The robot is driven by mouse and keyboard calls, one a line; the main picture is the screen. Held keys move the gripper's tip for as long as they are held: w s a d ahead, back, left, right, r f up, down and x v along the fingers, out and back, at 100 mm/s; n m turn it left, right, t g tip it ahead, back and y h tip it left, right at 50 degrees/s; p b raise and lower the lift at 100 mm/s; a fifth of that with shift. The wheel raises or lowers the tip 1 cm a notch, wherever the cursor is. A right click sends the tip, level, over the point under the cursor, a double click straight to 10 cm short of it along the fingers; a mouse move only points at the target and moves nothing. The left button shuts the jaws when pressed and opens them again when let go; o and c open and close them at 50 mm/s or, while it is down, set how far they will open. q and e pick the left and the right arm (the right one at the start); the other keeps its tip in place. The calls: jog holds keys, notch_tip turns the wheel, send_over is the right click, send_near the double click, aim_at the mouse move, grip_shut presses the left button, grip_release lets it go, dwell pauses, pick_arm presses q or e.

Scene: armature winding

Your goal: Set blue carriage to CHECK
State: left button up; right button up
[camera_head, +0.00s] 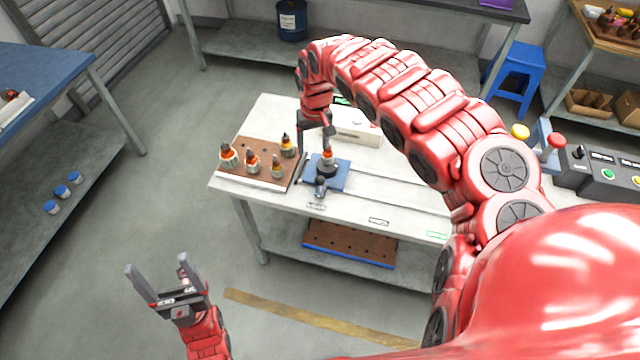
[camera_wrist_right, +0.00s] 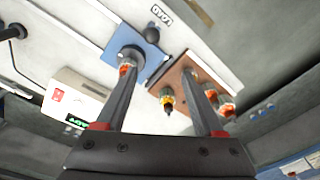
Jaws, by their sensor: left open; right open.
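The blue carriage (camera_head: 342,180) sits at the left end of the rails on the white table, beside a label that reads LOAD in the right wrist view (camera_wrist_right: 161,15). A part with an orange top (camera_head: 327,155) stands in its grey holder. A dark knob (camera_head: 320,191) sticks out at its front. The carriage also shows in the right wrist view (camera_wrist_right: 112,45). My right gripper (camera_head: 314,146) is open above the carriage's back left, one finger near the orange-topped part; contact is unclear. My left gripper (camera_head: 165,272) is open and empty, in front of the table.
Two more labels (camera_head: 378,221) (camera_head: 437,234) lie along the front edge to the right, too small to read. A brown rack (camera_head: 240,148) with several armatures stands left of the carriage. A white box (camera_head: 355,132) stands behind. The rails right of the carriage look clear.

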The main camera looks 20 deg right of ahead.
jog(key=s+d, duration=0.1)
jog(key=s, duration=0.1)
jog(key=b, duration=0.3)
send_over(320, 184)
jog(key=w, duration=0.1)
jog(key=shift+g, duration=0.4)
notch_tip(320, 184, down, 7)
jog(key=shift+w+d+r, duration=0.1)
jog(key=shift+d, duration=0.05)
jog(key=f, duration=0.3)
jog(key=f+p, duration=0.1)
jog(key=f, duration=0.5)
jog(key=shift+w+f+p, duration=0.1)
jog(key=shift+w+p, duration=0.15)
jog(key=shift+p, duration=0.1)
jog(key=shift+s+f, duration=0.1)
jog(key=shift+f, duration=0.45)
grip_shut()
